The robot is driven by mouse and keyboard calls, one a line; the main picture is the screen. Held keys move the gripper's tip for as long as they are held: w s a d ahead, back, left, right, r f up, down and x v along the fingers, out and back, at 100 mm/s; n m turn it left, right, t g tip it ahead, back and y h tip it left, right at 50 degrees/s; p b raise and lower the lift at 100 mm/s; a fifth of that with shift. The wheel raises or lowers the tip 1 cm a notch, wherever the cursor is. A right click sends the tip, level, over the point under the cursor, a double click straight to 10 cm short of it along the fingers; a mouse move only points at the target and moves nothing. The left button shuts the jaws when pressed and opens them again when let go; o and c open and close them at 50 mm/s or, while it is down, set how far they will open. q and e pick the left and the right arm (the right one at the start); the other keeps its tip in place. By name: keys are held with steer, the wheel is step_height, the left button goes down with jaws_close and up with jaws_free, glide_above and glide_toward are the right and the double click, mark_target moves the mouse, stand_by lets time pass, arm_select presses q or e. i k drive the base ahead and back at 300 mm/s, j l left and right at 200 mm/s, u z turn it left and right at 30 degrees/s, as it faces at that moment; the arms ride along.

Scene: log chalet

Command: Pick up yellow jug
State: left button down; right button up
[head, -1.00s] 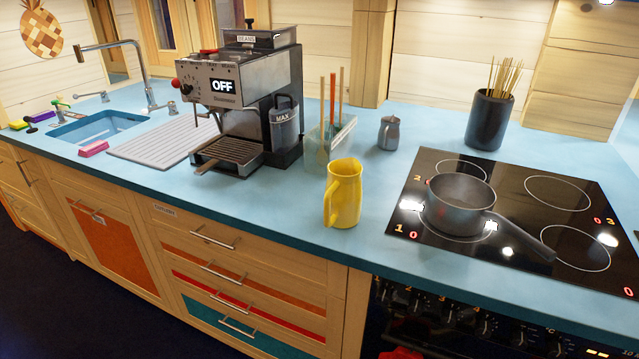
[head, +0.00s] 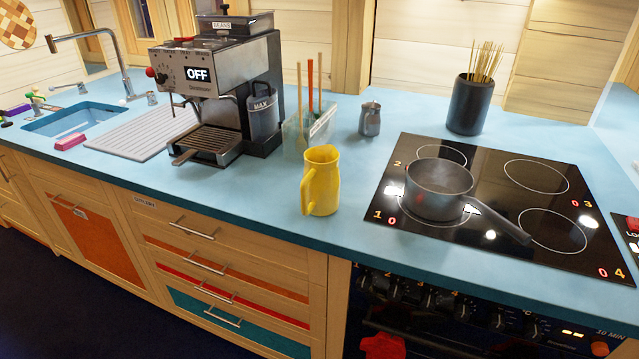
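The yellow jug (head: 323,182) stands upright on the blue counter near its front edge, between the coffee machine and the cooktop. Its handle points to the left and towards the front. Nothing touches it. Neither of my grippers shows in the head view.
The coffee machine (head: 215,95) stands left of the jug. A clear holder with sticks (head: 308,130) and a small metal pitcher (head: 370,119) are behind it. A pot (head: 438,190) sits on the black cooktop (head: 500,205) to the right. The counter (head: 250,193) around the jug is clear.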

mark_target(320, 188)
steer(key=k+l+u, duration=0.15)
steer(key=l+u, duration=0.2)
steer(key=u, duration=0.15)
steer(key=k+l+u, duration=0.2)
steer(key=u, duration=0.3)
